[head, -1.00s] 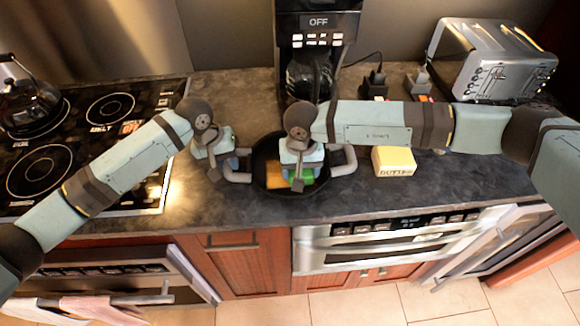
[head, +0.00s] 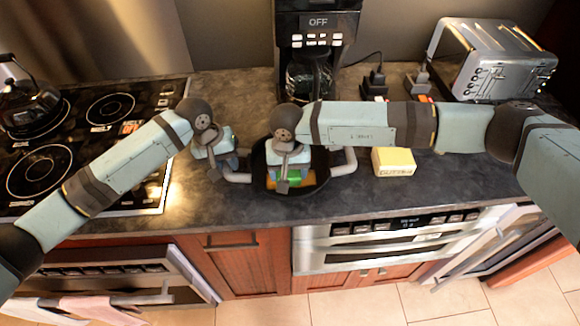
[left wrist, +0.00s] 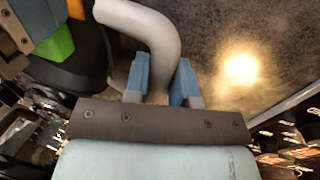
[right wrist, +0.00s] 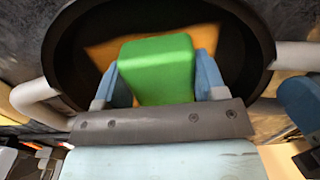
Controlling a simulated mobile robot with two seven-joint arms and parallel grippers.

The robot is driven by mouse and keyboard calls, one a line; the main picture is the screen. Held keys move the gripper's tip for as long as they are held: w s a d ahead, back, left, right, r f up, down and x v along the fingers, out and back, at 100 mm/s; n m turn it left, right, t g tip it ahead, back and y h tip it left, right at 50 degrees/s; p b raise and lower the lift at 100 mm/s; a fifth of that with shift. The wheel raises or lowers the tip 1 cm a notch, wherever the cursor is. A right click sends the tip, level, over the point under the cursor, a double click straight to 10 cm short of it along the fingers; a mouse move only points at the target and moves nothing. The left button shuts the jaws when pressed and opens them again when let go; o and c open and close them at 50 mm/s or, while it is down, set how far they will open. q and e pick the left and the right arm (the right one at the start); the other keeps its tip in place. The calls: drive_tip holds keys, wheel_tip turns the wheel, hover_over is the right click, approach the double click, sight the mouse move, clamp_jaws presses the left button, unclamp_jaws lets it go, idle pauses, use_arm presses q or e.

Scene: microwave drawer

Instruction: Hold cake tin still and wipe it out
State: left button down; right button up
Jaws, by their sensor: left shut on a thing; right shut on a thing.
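The cake tin (head: 322,160) is a round black pan with two grey loop handles on the counter. Its dark inner wall shows in the right wrist view (right wrist: 85,40). My left gripper (head: 228,174) is shut on the tin's left handle (left wrist: 150,30), with blue fingers either side of it. My right gripper (head: 288,178) is inside the tin, shut on a green sponge (right wrist: 158,68). An orange patch (right wrist: 105,50) lies under the sponge on the tin's floor. My right wrist hides part of the tin in the head view.
A yellow butter block (head: 393,161) sits right of the tin. The coffee maker (head: 318,50) stands behind, the toaster (head: 490,60) at the back right. The stovetop (head: 90,140) with a kettle (head: 28,98) is at left. The counter's front edge is close.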

drive_tip(key=shift+s+a+f, duration=0.1)
drive_tip(key=shift+a+f, duration=0.1)
drive_tip(key=shift+a, duration=0.55)
drive_tip(key=shift+d+r, duration=0.2)
drive_tip(key=shift+d, duration=2.1)
drive_tip(key=shift+a, duration=2.35)
drive_tip(key=shift+d+f, duration=0.15)
drive_tip(key=shift+d, duration=1.15)
drive_tip(key=shift+d, duration=1.1)
drive_tip(key=shift+a+r, duration=0.2)
drive_tip(key=shift+a, duration=1.05)
drive_tip(key=shift+a+f, duration=0.15)
drive_tip(key=shift+a, duration=0.95)
drive_tip(key=shift+d, duration=1.15)
drive_tip(key=shift+d+f, duration=0.15)
drive_tip(key=shift+d, duration=1)
